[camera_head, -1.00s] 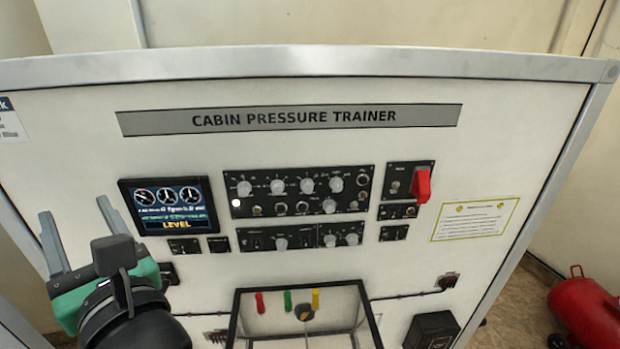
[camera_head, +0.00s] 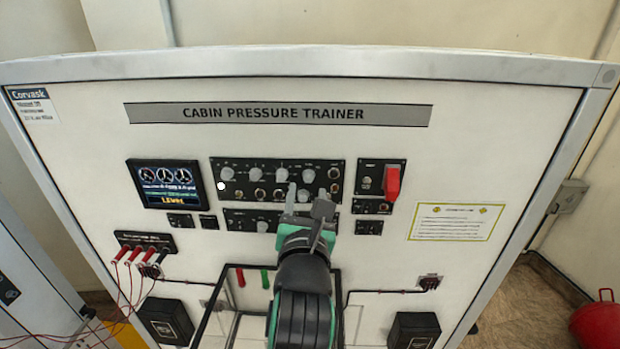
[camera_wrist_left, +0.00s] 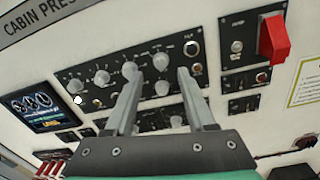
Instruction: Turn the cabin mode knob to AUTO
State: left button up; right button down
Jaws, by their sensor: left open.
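The upper black control panel (camera_head: 236,188) carries several white knobs and small switches. A narrower lower panel (camera_head: 240,224) with white knobs sits under it, partly hidden by my left gripper. The labels are too small to read, so I cannot tell which knob is cabin mode. My left gripper (camera_head: 306,196) is open in front of the right part of these panels. In the left wrist view its fingers (camera_wrist_left: 157,72) point up at the upper panel. One white knob (camera_wrist_left: 162,88) shows between the fingers, with another (camera_wrist_left: 160,61) above it. I cannot tell whether the fingers touch anything.
A screen (camera_head: 165,183) reading LEVEL is left of the panels. A red switch guard (camera_head: 392,183) is to the right. A dark-framed clear box (camera_head: 213,300) with coloured handles is below, partly behind my arm. Red leads (camera_head: 135,255) plug in at lower left.

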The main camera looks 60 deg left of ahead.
aim_at(309, 179)
pick_arm(q)
jog(key=x, duration=0.4)
jog(key=shift+w+a+p, duration=0.25)
jog(key=shift+a+p, duration=0.05)
jog(key=shift+a, duration=0.05)
jog(key=shift+c, duration=0.2)
grip_shut()
